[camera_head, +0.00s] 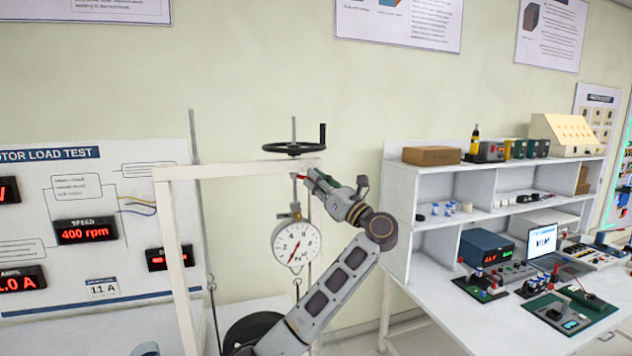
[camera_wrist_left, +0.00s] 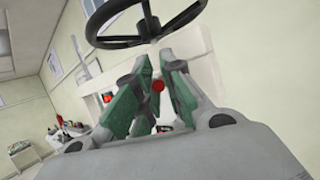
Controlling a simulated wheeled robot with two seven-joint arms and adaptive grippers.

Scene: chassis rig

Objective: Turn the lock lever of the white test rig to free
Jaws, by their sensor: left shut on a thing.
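The white test rig (camera_head: 235,171) stands in the middle of the head view, with a black handwheel (camera_head: 293,148) on top. The red lock lever (camera_head: 302,178) sticks out below the crossbar, under the handwheel; much of it is hidden by my gripper. My left gripper (camera_head: 309,180) is at the lever, shut on it. In the left wrist view the lever's round red end (camera_wrist_left: 158,86) shows between the green fingers (camera_wrist_left: 157,72). The handwheel (camera_wrist_left: 140,40) is above them. My right gripper is in neither view.
A round dial gauge (camera_head: 297,243) hangs from the rig below my gripper. A MOTOR LOAD TEST panel (camera_head: 100,232) is at the left. A white shelved bench (camera_head: 400,200) with instruments stands at the right.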

